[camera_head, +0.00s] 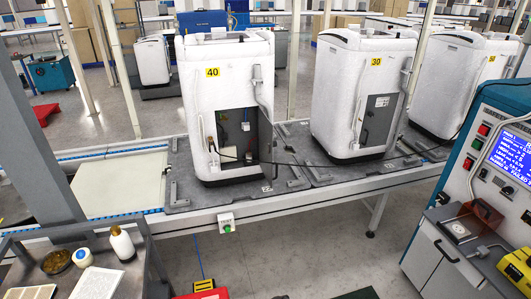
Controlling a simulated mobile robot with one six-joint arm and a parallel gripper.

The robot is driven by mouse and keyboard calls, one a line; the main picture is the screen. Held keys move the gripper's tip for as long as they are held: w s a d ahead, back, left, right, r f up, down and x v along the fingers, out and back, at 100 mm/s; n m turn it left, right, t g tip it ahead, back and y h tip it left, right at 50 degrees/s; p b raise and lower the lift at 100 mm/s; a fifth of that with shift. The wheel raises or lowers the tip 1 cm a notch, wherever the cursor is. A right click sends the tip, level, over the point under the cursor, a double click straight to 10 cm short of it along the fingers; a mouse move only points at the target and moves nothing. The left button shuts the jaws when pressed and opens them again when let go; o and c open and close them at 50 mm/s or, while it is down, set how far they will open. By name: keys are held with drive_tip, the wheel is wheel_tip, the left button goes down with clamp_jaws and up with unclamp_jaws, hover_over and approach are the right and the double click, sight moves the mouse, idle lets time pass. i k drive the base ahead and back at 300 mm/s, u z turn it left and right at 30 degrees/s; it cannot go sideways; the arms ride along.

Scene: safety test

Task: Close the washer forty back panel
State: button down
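Washer forty (200,115) is a white washer with a yellow "40" label, standing upright on the line at centre left. The lower part of its back is an open, dark rectangular opening (232,128) with internal parts and cables showing. A grey back panel (266,137) appears swung out at the right side of the opening, seen at a steep angle. A grey hose runs down near it. A dark cable leads from the opening to the right along the line. My gripper is not in view.
Washer thirty (335,95) and another white washer (448,85) stand to the right on the same line. A blue-grey test cabinet with a lit screen (512,155) is at the right. A cart (140,275) with bottles is at lower left. Grey floor (300,260) shows in front.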

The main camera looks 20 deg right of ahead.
sight(266, 128)
drive_tip(key=u, duration=0.35)
drive_tip(key=k, duration=0.4)
drive_tip(key=z, duration=1.4)
drive_tip(key=i, duration=2.25)
drive_tip(key=u, duration=0.05)
